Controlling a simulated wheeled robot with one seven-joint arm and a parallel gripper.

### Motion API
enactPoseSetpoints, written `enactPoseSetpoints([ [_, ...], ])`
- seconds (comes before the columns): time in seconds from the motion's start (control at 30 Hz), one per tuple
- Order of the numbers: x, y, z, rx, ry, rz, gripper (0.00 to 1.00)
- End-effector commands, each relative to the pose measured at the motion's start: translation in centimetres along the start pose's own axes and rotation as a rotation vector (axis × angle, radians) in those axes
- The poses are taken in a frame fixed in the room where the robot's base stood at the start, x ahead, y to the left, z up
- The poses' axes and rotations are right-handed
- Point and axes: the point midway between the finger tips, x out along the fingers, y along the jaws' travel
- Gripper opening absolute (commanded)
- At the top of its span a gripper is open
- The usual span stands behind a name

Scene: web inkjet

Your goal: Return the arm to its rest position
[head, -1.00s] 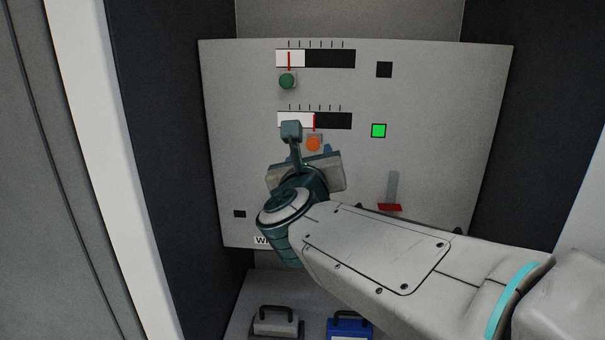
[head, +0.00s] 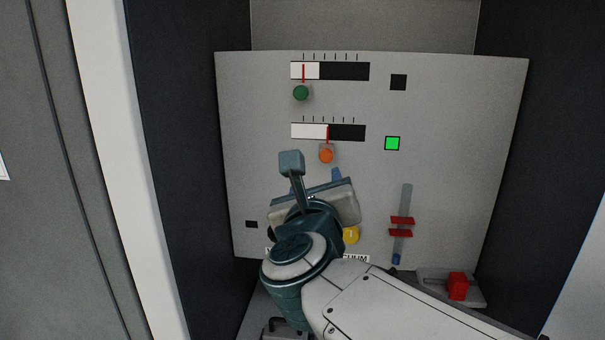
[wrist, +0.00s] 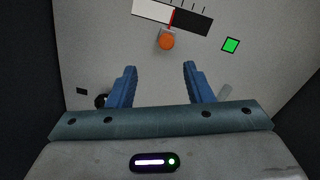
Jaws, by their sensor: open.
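My arm reaches in from the lower right in the head view. My gripper (wrist: 160,82) shows two blue fingers set apart in the wrist view, with nothing between them. It faces the grey control panel (head: 460,110), below the orange knob (head: 326,156). In the head view the gripper is mostly hidden behind my wrist; only a bit of blue finger shows. The orange knob also shows in the wrist view (wrist: 167,40), beyond the fingertips and apart from them.
The panel has a green knob (head: 301,93), two gauges, a lit green square (head: 392,143), a yellow knob (head: 351,235) beside my wrist, and a slider with red marks (head: 401,226). A red block (head: 457,286) sits at lower right. Dark walls flank the panel.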

Motion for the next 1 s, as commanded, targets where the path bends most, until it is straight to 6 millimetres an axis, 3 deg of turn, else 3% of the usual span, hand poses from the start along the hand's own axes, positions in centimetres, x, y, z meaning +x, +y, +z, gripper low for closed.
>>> enactPoseSetpoints([
  [0.17, 0.9, 2.3, -1.0, -0.484, -0.061, 0.205, 0.46],
  [0.27, 0.8, 3.9, -3.1, -0.817, -0.100, 0.353, 0.46],
  [0.47, -1.1, 5.2, -10.0, -1.455, -0.178, 0.700, 0.46],
  [0.6, -4.0, 4.0, -16.1, -1.847, -0.247, 1.008, 0.46],
  [0.73, -7.2, 1.6, -21.1, -2.111, -0.329, 1.320, 0.46],
  [0.9, -10.6, -1.6, -24.9, -2.273, -0.427, 1.637, 0.46],
  [1.0, -11.7, -2.4, -25.7, -2.303, -0.462, 1.732, 0.46],
])
